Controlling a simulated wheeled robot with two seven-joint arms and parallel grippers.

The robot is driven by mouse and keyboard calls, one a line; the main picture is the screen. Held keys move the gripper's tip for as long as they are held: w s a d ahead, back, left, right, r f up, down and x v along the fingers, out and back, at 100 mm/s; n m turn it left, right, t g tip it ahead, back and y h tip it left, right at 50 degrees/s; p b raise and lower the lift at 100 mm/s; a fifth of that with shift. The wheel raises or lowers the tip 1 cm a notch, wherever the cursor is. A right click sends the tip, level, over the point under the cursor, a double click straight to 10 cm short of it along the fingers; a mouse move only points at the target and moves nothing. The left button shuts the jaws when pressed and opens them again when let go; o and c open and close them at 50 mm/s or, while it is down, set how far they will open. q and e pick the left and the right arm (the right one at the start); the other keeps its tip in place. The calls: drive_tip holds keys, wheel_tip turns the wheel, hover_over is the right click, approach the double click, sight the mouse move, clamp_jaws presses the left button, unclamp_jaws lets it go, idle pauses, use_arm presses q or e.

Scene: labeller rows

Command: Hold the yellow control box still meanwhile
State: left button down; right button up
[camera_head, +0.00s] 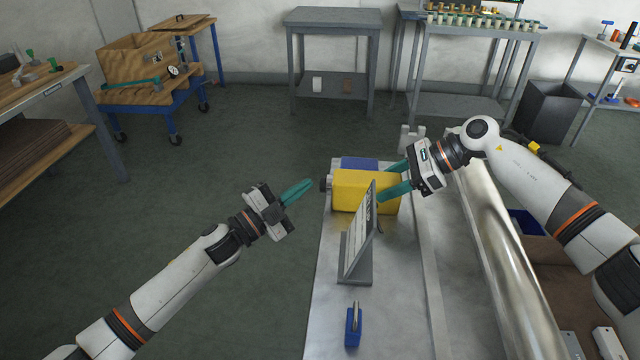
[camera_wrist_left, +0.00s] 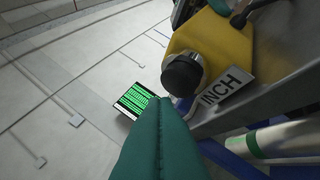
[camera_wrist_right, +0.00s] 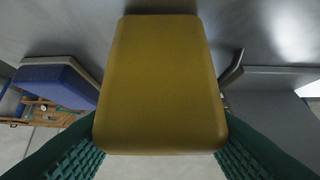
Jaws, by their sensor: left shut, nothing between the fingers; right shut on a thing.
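The yellow control box (camera_head: 352,190) stands on the grey metal bench (camera_head: 330,300). My right gripper (camera_head: 396,178) is shut on it from the right; in the right wrist view the box (camera_wrist_right: 160,85) sits between the two green fingers. In the left wrist view the box (camera_wrist_left: 222,42) shows a dark round knob (camera_wrist_left: 183,74) and an "INCH" label (camera_wrist_left: 228,88). My left gripper (camera_head: 308,186) is shut and empty, to the left of the box near the knob. Its closed green fingers (camera_wrist_left: 160,130) show below the knob; whether they touch it cannot be told.
A tilted grey panel (camera_head: 358,245) stands on the bench in front of the box. A blue block (camera_head: 353,326) is near the bench's front, and a blue-topped thing (camera_head: 360,163) is behind the box. A long metal roller (camera_head: 500,240) lies to the right. Open floor is left of the bench.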

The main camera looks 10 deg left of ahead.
use_arm(q)
drive_tip(key=shift+d, duration=0.45)
drive_tip(key=shift+d, duration=0.55)
idle(3.9)
drive_tip(key=shift+a, duration=0.15)
idle(0.8)
drive_tip(key=shift+a, duration=0.9)
drive_tip(key=shift+a, duration=2.5)
